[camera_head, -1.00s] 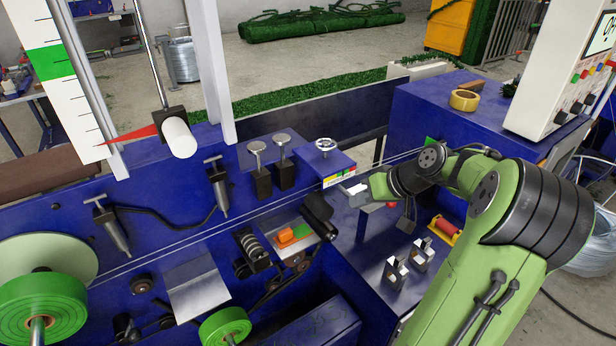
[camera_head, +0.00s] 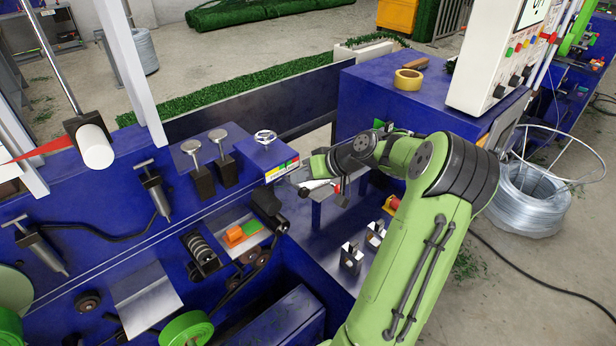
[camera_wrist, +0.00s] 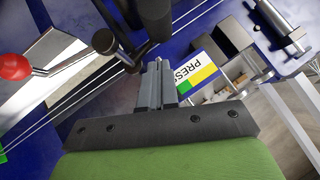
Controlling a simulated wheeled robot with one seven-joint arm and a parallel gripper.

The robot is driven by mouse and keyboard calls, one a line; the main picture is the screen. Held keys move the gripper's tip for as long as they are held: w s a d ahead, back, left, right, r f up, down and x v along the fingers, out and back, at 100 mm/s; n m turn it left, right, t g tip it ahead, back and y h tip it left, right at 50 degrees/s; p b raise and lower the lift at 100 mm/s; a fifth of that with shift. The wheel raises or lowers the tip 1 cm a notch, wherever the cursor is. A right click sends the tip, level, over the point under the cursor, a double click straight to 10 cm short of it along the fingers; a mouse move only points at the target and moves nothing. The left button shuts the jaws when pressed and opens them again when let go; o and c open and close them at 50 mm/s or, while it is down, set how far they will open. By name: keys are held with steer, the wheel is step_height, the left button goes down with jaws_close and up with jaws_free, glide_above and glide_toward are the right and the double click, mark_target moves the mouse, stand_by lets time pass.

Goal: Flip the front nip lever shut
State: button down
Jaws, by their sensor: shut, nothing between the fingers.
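A lever with a red ball knob (camera_wrist: 15,67) shows at the left of the wrist view. Its metal shaft runs right to a dark round hub (camera_wrist: 104,41). I cannot tell for sure that it is the front nip lever. In the head view a small red spot (camera_head: 337,189) shows beside my gripper (camera_head: 306,187), which is low over the machine, just right of the blue press box (camera_head: 264,152). In the wrist view my gripper (camera_wrist: 157,68) is shut and empty, right of the hub; contact cannot be told.
The box's label (camera_wrist: 195,68) is close to my fingers in the wrist view. Two metal brackets (camera_head: 351,257) stand on the blue bed below my arm. A wire coil (camera_head: 535,195) lies on the floor at right.

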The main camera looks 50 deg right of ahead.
mark_target(280, 205)
steer(key=shift+w+a+f, duration=0.45)
steer(key=shift+w+f, duration=0.15)
steer(key=shift+f, duration=0.45)
steer(key=shift+w+a+f, duration=0.5)
steer(key=shift+w+f, duration=0.05)
steer(key=shift+f, duration=0.55)
steer(key=shift+w+a+f, duration=0.45)
steer(key=shift+w+f, duration=0.15)
steer(key=shift+f, duration=0.45)
steer(key=shift+b, duration=0.35)
steer(key=shift+a+f+h+b, duration=0.1)
steer(key=shift+f+h+b, duration=0.15)
steer(key=shift+b, duration=0.25)
steer(key=shift+a+f+n+h+b, duration=0.1)
steer(key=shift+f+n+h+b, duration=0.1)
steer(key=shift+n+h+b, duration=0.4)
steer(key=f+b, duration=0.1)
steer(key=b, duration=0.2)
steer(key=shift+a+f+g+h+b, duration=0.15)
steer(key=shift+g+h+b, duration=0.15)
steer(key=shift+h, duration=0.05)
steer(key=f+h+b, duration=0.1)
steer(key=b, duration=0.2)
steer(key=shift+n, duration=0.4)
steer(key=shift+h+b, duration=0.4)
steer(key=shift+b, duration=0.4)
